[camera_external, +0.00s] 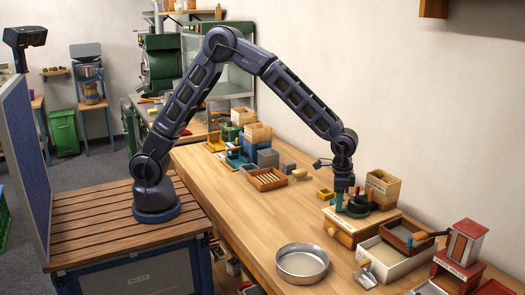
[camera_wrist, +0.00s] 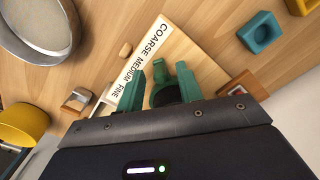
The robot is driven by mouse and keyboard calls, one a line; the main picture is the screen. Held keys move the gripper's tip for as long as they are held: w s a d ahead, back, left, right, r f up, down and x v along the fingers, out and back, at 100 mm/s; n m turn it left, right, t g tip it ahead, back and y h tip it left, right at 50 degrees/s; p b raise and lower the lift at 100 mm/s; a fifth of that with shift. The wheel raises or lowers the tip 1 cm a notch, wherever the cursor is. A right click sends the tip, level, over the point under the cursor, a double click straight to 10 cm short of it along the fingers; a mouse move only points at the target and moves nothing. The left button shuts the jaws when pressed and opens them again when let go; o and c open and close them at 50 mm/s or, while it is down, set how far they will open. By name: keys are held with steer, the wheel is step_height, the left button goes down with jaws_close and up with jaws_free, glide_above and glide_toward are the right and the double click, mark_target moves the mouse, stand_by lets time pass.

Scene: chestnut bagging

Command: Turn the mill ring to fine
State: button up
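The mill (camera_external: 343,233) is a wooden box with a black round ring (camera_external: 359,204) on top, on the right half of the bench. In the wrist view a white strip (camera_wrist: 138,62) reads COARSE, MEDIUM, FINE, with FINE nearest my gripper. My gripper (camera_external: 345,201) points down at the mill top, beside the black ring. In the wrist view its teal fingers (camera_wrist: 160,88) stand apart with a dark rounded part between them. I cannot tell whether they grip it. The ring's setting is hidden by the fingers.
A round metal pan (camera_external: 302,263) lies left of the mill, near the front edge. A white tray (camera_external: 372,250) and a red-roofed mill-like box (camera_external: 465,243) stand to the right. A wooden box (camera_external: 382,187) stands behind.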

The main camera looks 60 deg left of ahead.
steer(key=shift+f, duration=0.25)
jaws_close()
